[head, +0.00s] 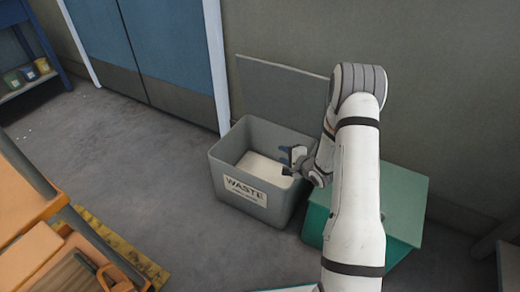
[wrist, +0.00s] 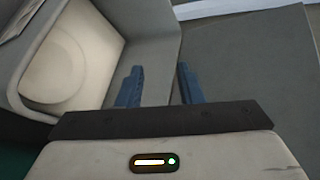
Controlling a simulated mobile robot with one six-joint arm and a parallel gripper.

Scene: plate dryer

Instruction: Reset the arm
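My gripper (head: 290,163) is over the right part of the open grey waste bin (head: 240,190), at the end of my white arm. In the wrist view my gripper (wrist: 160,86) has its two blue fingers apart, with nothing between them. A pale flat thing (head: 258,165) lies inside the bin. In the wrist view it shows as a pale round shape (wrist: 65,62), apart from my fingers; it looks like a plate, but I cannot be sure.
The bin's grey lid (head: 280,90) stands raised against the wall. A green box (head: 402,205) stands right of the bin, partly behind my arm. An orange cart (head: 25,205) is at left. Blue doors (head: 175,45) are behind. The grey floor (head: 150,185) between is clear.

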